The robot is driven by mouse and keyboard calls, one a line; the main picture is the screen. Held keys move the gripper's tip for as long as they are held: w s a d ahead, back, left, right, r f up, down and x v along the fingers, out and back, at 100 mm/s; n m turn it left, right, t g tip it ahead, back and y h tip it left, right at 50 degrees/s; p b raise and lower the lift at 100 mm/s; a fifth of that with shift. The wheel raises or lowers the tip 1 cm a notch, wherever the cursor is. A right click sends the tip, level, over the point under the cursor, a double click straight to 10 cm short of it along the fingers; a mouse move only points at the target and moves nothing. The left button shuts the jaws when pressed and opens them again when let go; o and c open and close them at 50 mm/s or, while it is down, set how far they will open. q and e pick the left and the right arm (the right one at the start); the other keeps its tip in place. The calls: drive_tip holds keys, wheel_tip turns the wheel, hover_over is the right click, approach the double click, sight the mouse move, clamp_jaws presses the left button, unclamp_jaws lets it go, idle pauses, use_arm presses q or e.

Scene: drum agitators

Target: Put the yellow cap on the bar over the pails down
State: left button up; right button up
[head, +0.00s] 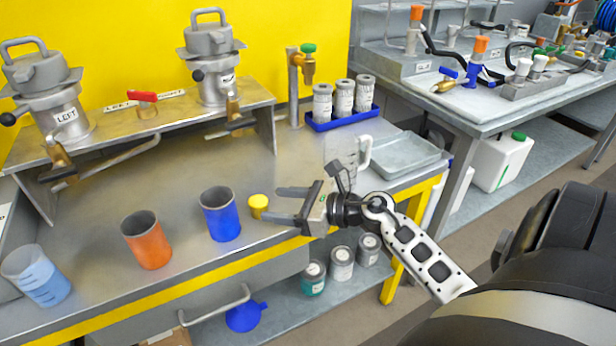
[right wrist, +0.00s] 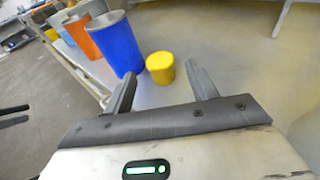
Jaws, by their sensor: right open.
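The yellow cap (head: 258,206) is a small cylinder standing on the grey workbench, just right of the blue pail (head: 220,214). The orange pail (head: 146,240) stands further left. My right gripper (head: 275,205) is open, its fingers pointing left at the cap. In the right wrist view, the cap (right wrist: 160,67) shows just beyond and between the fingertips of my right gripper (right wrist: 161,74), with nothing held. Whether a fingertip touches the cap, I cannot tell. My left gripper is not in view.
A raised metal shelf (head: 180,110) behind the pails carries two lidded vessels and a red-handled valve. A clear beaker (head: 37,275) with blue liquid stands at the left. A blue rack (head: 340,118) with three grey canisters and a grey tray (head: 402,155) are at the back right.

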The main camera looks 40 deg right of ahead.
drive_tip(key=v, duration=0.7)
drive_tip(key=s+a+f+n+g+h, duration=0.1)
drive_tip(key=s+a+f+n, duration=0.2)
drive_tip(key=a+n, duration=0.4)
drive_tip(key=s+a+f+n+g+h, duration=0.1)
drive_tip(key=s+a+f+n, duration=0.2)
drive_tip(key=a+n, duration=0.4)
drive_tip(key=s+a+f+n+h, duration=0.1)
drive_tip(key=s+a+f+n, duration=0.2)
drive_tip(key=n, duration=1.5)
drive_tip(key=a+f, duration=0.2)
drive_tip(key=a, duration=0.2)
drive_tip(key=shift+s+f+g+h+b, duration=0.2)
drive_tip(key=shift+f+g+h+b, duration=0.05)
drive_tip(key=shift+g+h+b, duration=0.15)
